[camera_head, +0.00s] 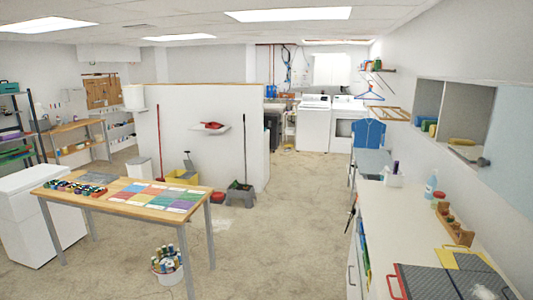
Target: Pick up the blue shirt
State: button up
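A blue shirt (368,132) shows at the right of the middle, some way off, near the right wall. It is spread upright, above or behind a grey-blue surface (371,162) that looks like an ironing board. I cannot tell what holds it up. A blue hanger (373,96) is above it, apart from it. The shirt's lower edge is hard to make out. My gripper is not in view.
Washing machines (314,123) stand at the back. The middle floor (285,215) is clear.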

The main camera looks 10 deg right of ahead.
aim_at(368, 132)
jog(key=i+j+u, duration=0.15)
jog(key=i+j, duration=0.15)
jog(key=i, duration=0.2)
jog(key=i+j+u, duration=0.1)
jog(key=i+j, duration=0.15)
jog(key=i, duration=0.25)
jog(key=i+z, duration=0.3)
jog(key=i, duration=0.2)
jog(key=i+z, duration=0.3)
jog(key=i, duration=0.2)
jog(key=i+j+z, duration=0.3)
jog(key=i, duration=0.15)
jog(key=i+z, duration=0.15)
jog(key=i, duration=2.5)
jog(key=i+l+u, duration=0.35)
jog(key=i, duration=0.4)
jog(key=i+l+u, duration=0.35)
jog(key=i, duration=0.35)
jog(key=i+l+u, duration=0.35)
jog(key=i+l, duration=0.25)
jog(key=i+l+u, duration=0.2)
jog(key=l, duration=1)
jog(key=l+u, duration=0.15)
jog(key=l, duration=1)
jog(key=k, duration=0.05)
